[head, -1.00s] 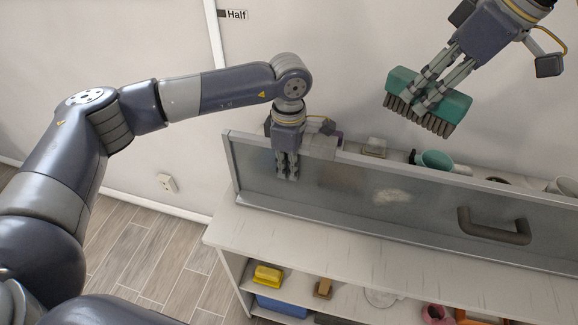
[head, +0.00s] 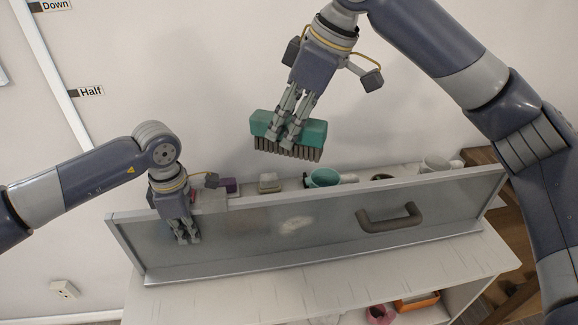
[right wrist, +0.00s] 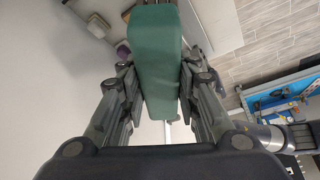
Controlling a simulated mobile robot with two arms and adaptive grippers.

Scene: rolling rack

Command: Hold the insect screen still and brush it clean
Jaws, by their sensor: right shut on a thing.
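The insect screen (head: 335,228) stands along the front of the rack top as a long grey mesh panel in a pale frame. It has a dark handle (head: 390,217) right of its middle and a pale dusty patch (head: 295,226) near its middle. My left gripper (head: 185,239) points down at the screen's left end, its fingers in front of the mesh; their grip on it is unclear. My right gripper (head: 287,140) is shut on a green brush (head: 315,130), bristles down, above and apart from the screen. The right wrist view shows the brush (right wrist: 157,65) between the fingers.
Behind the screen stand a teal mug (head: 322,178), a white mug (head: 434,164) and a small beige block (head: 269,182). The rack top (head: 290,290) in front of the screen is clear. A shelf below holds an orange tray (head: 417,301).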

